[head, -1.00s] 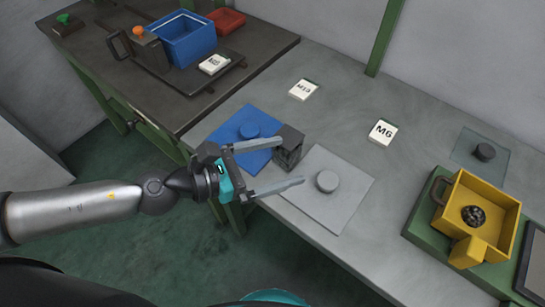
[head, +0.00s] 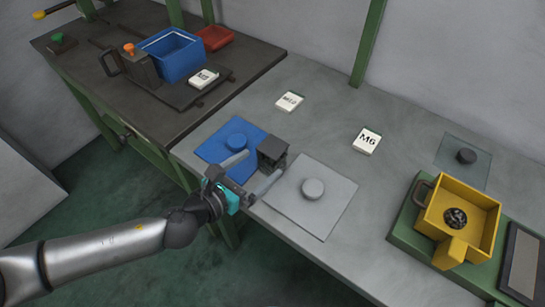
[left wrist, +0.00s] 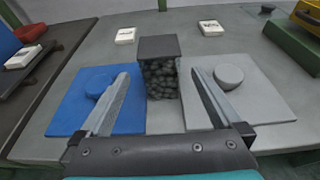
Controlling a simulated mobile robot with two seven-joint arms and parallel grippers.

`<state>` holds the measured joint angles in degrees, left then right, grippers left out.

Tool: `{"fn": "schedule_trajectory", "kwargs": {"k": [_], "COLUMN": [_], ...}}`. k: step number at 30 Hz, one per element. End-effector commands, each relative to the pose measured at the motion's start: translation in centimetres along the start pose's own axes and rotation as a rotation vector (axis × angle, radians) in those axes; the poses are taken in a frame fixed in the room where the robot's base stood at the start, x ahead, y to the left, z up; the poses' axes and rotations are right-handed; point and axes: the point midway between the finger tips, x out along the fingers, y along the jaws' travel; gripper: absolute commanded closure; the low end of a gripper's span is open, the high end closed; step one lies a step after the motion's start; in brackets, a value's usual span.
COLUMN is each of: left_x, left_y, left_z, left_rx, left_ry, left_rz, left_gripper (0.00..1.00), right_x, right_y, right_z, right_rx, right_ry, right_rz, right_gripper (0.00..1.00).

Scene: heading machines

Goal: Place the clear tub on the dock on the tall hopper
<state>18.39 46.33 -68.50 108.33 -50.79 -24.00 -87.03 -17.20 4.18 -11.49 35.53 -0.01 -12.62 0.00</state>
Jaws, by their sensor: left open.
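A small box with a dark top and see-through sides full of dark pieces (head: 271,152) stands between a blue plate (head: 212,150) and a grey plate (head: 325,210). It also shows in the left wrist view (left wrist: 160,78). I cannot tell for sure that it is the clear tub. My left gripper (head: 260,166) is open and empty in front of it. In the left wrist view the fingers (left wrist: 160,80) lie either side of the box, apart from it. A yellow hopper-like bin (head: 484,205) with dark pieces sits on a green base (head: 405,222). My right gripper is out of view.
A blue bin (head: 184,64) with a dark handled block beside it and a red tray (head: 215,38) stand on the dark table at the left. A clear plate with a dark knob (head: 465,156) lies at the right. White label blocks, one marked M6 (head: 367,141), stand behind.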

Motion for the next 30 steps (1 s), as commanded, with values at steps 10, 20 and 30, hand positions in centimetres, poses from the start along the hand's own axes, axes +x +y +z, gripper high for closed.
{"fn": "schedule_trajectory", "kwargs": {"k": [10, 20, 30], "left_x": [3.0, 6.2, 6.2], "left_y": [-0.1, 0.0, 0.0], "left_z": [0.7, 0.7, 0.7], "left_rx": [0.002, 0.0, 0.0], "left_ry": [-0.004, 0.0, 0.0], "left_rz": [-0.001, -0.001, -0.001], "left_gripper": [0.0, 0.0, 0.15], "right_x": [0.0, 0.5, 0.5], "right_y": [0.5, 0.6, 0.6], "right_z": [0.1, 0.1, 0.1], "right_rx": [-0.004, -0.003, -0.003], "right_ry": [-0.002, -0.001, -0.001], "right_rz": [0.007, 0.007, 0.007], "right_gripper": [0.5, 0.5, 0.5]}}
